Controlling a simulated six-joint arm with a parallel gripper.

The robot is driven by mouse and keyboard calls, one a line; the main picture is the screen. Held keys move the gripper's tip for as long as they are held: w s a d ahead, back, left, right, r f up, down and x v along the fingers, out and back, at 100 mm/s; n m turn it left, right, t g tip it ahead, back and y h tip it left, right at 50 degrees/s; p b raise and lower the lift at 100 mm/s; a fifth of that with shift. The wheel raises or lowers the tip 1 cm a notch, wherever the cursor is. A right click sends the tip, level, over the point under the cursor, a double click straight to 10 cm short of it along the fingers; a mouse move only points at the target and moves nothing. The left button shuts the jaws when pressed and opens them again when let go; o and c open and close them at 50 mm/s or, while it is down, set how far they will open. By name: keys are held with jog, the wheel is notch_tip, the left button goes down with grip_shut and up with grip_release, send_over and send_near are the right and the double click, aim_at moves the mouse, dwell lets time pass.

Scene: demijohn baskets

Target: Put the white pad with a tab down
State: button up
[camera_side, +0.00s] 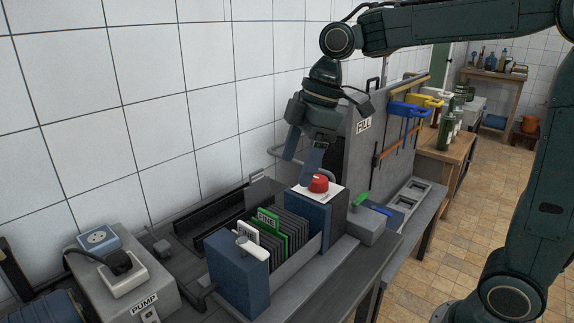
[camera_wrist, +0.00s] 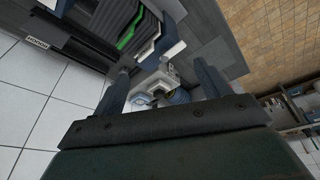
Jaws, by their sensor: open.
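A white tab with dark lettering (camera_side: 247,231) stands up at the near end of the row of dark plates in the side view. The pad below it is mostly hidden between the plates and the blue end block. A green tab (camera_side: 268,218) stands just behind it. My gripper (camera_side: 299,170) is open and empty, above and behind the plates, near the far blue block. In the wrist view its two fingers are apart (camera_wrist: 162,85) with nothing between them. A white edge (camera_wrist: 149,48) beside a green strip (camera_wrist: 130,35) shows beyond them; I cannot tell whether it is the pad.
A red knob (camera_side: 318,183) sits on a white top at the far block. A grey panel marked FILL stands behind my gripper. The pump box (camera_side: 140,285) is at the front left.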

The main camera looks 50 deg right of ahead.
jog(key=s+d+f+m+t+h, duration=0.1)
jog(key=s+d+m, duration=0.2)
jog(key=s, duration=0.6)
jog(key=s+d+f+m+t+h, duration=0.1)
jog(key=s+d+f+m+t, duration=0.1)
jog(key=s+m, duration=0.6)
jog(key=shift+s+d+f+m+h, duration=0.15)
jog(key=shift+s+d+m+h, duration=0.25)
jog(key=shift+s, duration=0.45)
jog(key=shift+d, duration=0.1)
